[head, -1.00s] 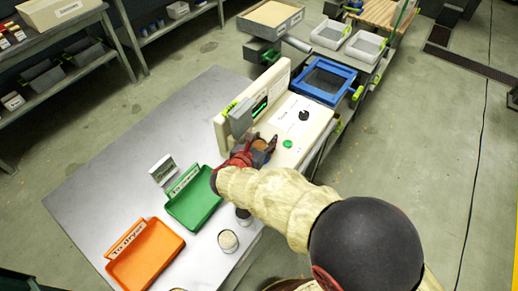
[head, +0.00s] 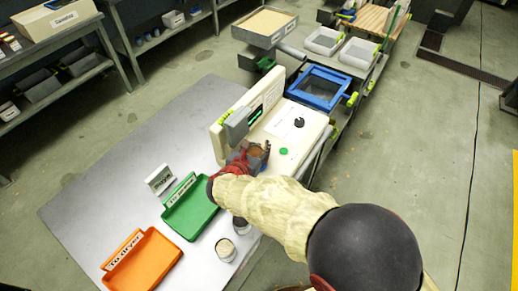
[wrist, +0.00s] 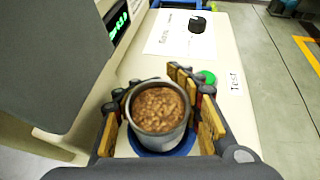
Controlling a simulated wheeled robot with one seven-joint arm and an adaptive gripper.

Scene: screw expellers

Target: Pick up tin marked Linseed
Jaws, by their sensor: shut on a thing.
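A metal tin (wrist: 158,110) with brown granular contents stands upright between the fingers of my gripper (wrist: 160,112) in the wrist view. The fingers are shut on its sides. Its label is hidden, so I cannot read its marking. A blue round pad (wrist: 165,150) shows under or just below the tin; I cannot tell whether they touch. In the head view my gripper (head: 248,157) is at the near end of the cream tester (head: 312,125), below its grey head.
The tester's grey head (wrist: 55,60) is close at left in the wrist view. A green button (head: 283,151) is right of my gripper. A green tray (head: 190,212), an orange tray (head: 150,265) and another tin (head: 226,249) stand on the metal table (head: 110,190).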

